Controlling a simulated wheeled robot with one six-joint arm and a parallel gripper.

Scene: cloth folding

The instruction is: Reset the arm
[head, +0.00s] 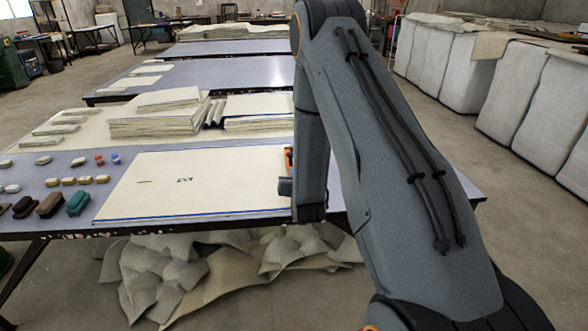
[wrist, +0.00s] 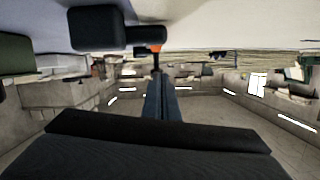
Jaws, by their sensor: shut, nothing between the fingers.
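A flat cream cloth (head: 190,187) with a blue line along its front edge lies spread on the near table (head: 60,226). Small dark marks show near its middle. My arm comes down in front of the cloth's right end and hides part of it. My gripper (head: 287,187) is at the left side of the arm's lower end, mostly hidden by the arm. It appears shut and empty, with no cloth hanging from it. In the wrist view, dark gripper parts (wrist: 98,28) show at the top, and no cloth can be made out.
Folded cloth stacks (head: 155,112) stand behind the cloth. Small blocks (head: 85,180) and dark brushes (head: 50,203) lie at the left. Crumpled cloth (head: 165,275) lies under the table. More tables (head: 225,47) stand behind, and large white bales (head: 540,100) line the right.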

